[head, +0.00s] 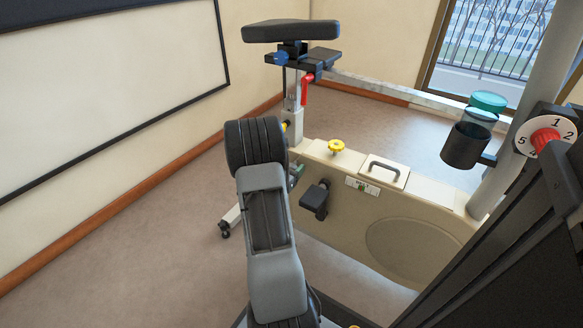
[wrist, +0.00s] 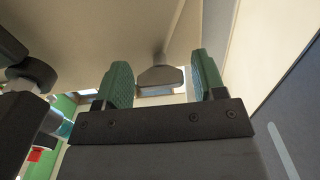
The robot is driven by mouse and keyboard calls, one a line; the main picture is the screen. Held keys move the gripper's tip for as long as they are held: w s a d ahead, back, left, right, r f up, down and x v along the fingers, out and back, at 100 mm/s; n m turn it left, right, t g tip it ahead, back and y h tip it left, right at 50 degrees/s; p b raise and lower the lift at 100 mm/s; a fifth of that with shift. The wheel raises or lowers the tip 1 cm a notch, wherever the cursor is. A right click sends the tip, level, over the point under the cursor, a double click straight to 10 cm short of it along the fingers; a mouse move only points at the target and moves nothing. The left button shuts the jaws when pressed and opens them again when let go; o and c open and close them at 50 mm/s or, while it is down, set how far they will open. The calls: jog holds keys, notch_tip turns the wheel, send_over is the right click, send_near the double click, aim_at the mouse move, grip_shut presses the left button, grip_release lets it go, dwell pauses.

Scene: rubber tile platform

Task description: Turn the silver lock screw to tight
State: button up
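The silver lock screw (wrist: 160,76) shows in the wrist view as a grey, flared knob on a thin stem against a pale surface. My gripper (wrist: 160,64) is open, with one green finger on each side of the knob in the picture. Narrow gaps show between the knob and both fingers; I cannot tell whether the knob is between the fingertips or just beyond them. In the head view my arm covers the screw, and only a small green part of my gripper (head: 296,172) shows beside the seat post.
The exercise bike's cream body (head: 400,215) carries a yellow knob (head: 336,146) and a black pedal (head: 315,199). Above are the seat (head: 290,31) and a red lever (head: 307,89). A cup holder (head: 465,146) and a numbered dial (head: 545,136) are at right. Open floor (head: 130,215) lies left.

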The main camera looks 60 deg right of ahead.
jog(key=shift+o, duration=0.4)
jog(key=shift+a, duration=0.1)
jog(key=a+p, duration=0.3)
jog(key=a, duration=1)
jog(key=shift+a+p, duration=0.3)
jog(key=shift+a, duration=0.05)
